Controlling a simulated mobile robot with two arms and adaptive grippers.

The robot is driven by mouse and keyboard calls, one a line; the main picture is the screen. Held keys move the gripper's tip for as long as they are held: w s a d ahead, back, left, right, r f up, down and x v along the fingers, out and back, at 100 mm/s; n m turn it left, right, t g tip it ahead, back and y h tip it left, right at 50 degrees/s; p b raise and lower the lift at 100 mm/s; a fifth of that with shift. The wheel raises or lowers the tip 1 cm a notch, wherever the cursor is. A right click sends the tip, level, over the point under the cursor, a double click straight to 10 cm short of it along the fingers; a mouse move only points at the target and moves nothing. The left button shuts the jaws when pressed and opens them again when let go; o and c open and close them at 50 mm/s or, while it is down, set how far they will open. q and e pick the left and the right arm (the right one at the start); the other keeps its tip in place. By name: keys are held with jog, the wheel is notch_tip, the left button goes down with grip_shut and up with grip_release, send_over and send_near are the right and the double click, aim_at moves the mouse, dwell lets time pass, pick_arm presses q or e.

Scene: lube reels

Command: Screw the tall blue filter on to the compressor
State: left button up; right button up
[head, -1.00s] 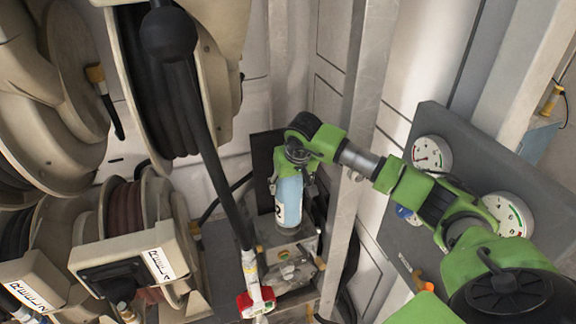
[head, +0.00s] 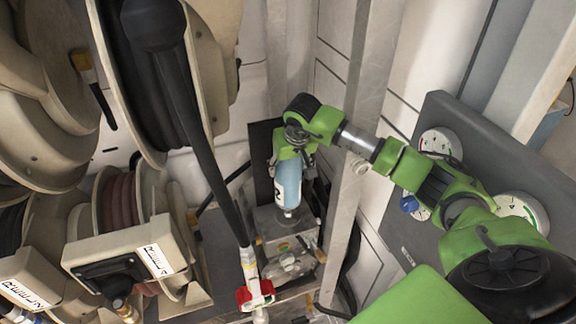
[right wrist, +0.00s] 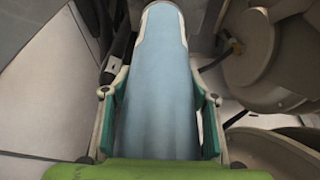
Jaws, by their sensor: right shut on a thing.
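The tall blue filter (head: 288,186) is in my right gripper (head: 292,160), whose green fingers close around its upper part. The filter leans slightly, with its lower end over the top of the grey compressor (head: 272,226). A narrow neck shows between the filter's body and the compressor's top; I cannot tell whether they touch. In the right wrist view the blue filter (right wrist: 160,75) runs away from the camera between both fingers of the gripper (right wrist: 160,100), its far end pale. My left gripper is not in view.
Hose reels (head: 140,225) fill the left side. A black hose with a red and white fitting (head: 254,293) hangs just left of the compressor. A metal post (head: 347,190) stands close on the right, and a grey gauge panel (head: 450,130) is beyond my right arm.

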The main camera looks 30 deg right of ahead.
jog(key=shift+f, duration=0.15)
jog(key=shift+f+b, duration=1)
jog(key=shift+f, duration=0.8)
jog(key=shift+f+b, duration=0.8)
jog(key=shift+b, duration=0.35)
jog(key=shift+f+b, duration=0.55)
dwell(0.3)
jog(key=m+h, duration=0.1)
jog(key=m, duration=0.2)
jog(key=shift+a+m+g, duration=0.15)
jog(key=shift+m+g, duration=0.15)
jog(key=shift+m, duration=0.1)
jog(key=shift+m+h, duration=0.4)
jog(key=shift+m, duration=0.3)
